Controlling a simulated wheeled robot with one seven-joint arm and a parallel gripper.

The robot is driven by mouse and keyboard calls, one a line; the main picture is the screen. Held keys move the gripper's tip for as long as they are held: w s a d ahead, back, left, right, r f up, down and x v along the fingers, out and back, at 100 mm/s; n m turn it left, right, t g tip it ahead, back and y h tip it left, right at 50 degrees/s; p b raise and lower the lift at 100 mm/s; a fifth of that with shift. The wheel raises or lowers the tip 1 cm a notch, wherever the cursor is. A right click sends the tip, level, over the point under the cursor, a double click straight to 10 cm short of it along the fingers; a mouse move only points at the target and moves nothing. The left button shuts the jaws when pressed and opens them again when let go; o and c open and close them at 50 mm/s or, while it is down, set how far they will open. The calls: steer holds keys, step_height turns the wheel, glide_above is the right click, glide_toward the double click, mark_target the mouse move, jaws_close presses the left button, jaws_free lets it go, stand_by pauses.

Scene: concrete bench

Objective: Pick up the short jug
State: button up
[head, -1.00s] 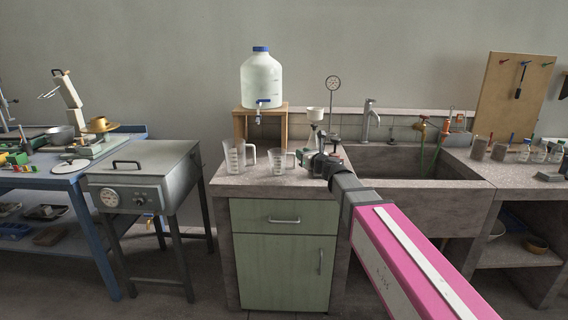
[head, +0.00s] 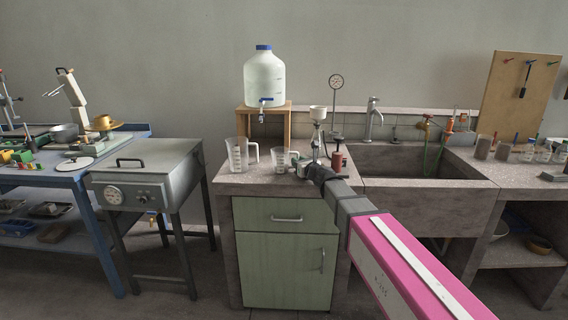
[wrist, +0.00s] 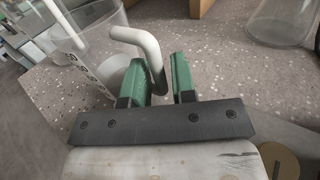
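The short jug (head: 282,157) is a low clear measuring jug standing upright on the speckled bench top, right of a taller clear jug (head: 236,156). In the head view my gripper (head: 300,168) is at its right side and covers part of it. In the wrist view the clear jug wall (wrist: 95,45) is at the left, and its pale curved handle (wrist: 146,45) reaches down between the two green fingers. My gripper (wrist: 160,82) is open around the handle, with a gap visible at the right finger.
A funnel on a stand (head: 317,125) and a red bottle (head: 338,160) are close to the right of my gripper. A water container (head: 264,80) on a wooden stand (head: 287,122) is behind. The sink (head: 410,165) is to the right. A clear vessel (wrist: 280,22) shows at upper right in the wrist view.

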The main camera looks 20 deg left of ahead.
steer(key=shift+x, duration=1.25)
steer(key=shift+c, duration=0.4)
jaws_close()
steer(key=shift+r, duration=0.1)
